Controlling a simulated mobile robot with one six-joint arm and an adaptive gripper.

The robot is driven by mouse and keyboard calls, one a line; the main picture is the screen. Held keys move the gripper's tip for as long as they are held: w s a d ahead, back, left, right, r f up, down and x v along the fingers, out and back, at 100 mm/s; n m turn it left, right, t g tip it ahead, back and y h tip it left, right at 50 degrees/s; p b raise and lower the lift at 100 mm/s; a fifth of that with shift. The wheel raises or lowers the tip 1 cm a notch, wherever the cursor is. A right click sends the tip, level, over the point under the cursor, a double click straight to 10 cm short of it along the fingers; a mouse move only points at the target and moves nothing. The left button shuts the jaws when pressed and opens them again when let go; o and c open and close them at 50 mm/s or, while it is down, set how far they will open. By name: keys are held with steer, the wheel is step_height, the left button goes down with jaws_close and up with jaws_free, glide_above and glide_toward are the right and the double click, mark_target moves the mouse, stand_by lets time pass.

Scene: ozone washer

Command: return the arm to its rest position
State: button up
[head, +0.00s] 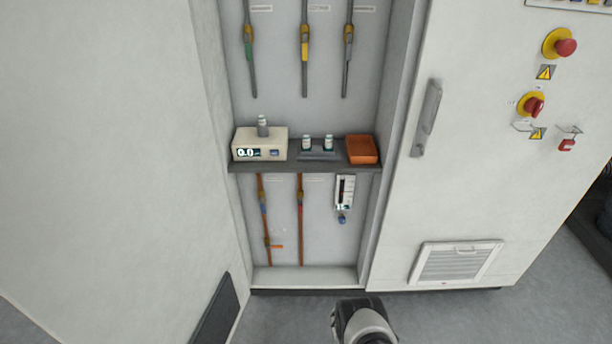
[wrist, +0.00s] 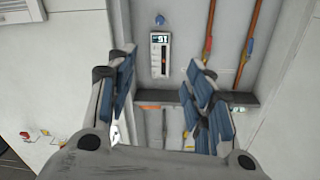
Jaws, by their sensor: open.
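My arm (head: 362,322) shows only as a short dark and pale link at the bottom of the head view, in front of the open cabinet bay. My gripper (wrist: 160,72) shows in the wrist view, its two blue-padded fingers spread apart and empty. The wrist view is upside down against the head view. The flow meter (head: 344,191) on the bay's back wall also shows in the wrist view (wrist: 160,54), beyond the gap between the fingers. Nothing touches the fingers.
A dark shelf (head: 307,168) crosses the bay. It holds a white meter (head: 260,145) reading 0.0 with a vial (head: 262,126) on top, a rack (head: 318,154) with two vials, and an orange box (head: 362,149). Pipes run above and below. A cabinet door (head: 460,170) stands right.

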steer(key=w+r+g, duration=0.2)
steer(key=w+r, duration=1.1)
steer(key=w, duration=0.4)
step_height(320, 180, up, 22)
steer(key=w+a+n+g+y, duration=0.1)
steer(key=g, duration=0.3)
steer(key=s+r+n+g, duration=0.1)
steer(key=s+r+g, duration=0.3)
steer(key=s+r, duration=1.35)
steer(key=s+d+n+g, duration=0.1)
steer(key=s+g, duration=0.2)
steer(key=s, duration=2.2)
steer(key=shift+s+d, duration=0.4)
steer(key=shift+r, duration=0.1)
steer(key=shift+c, duration=0.2)
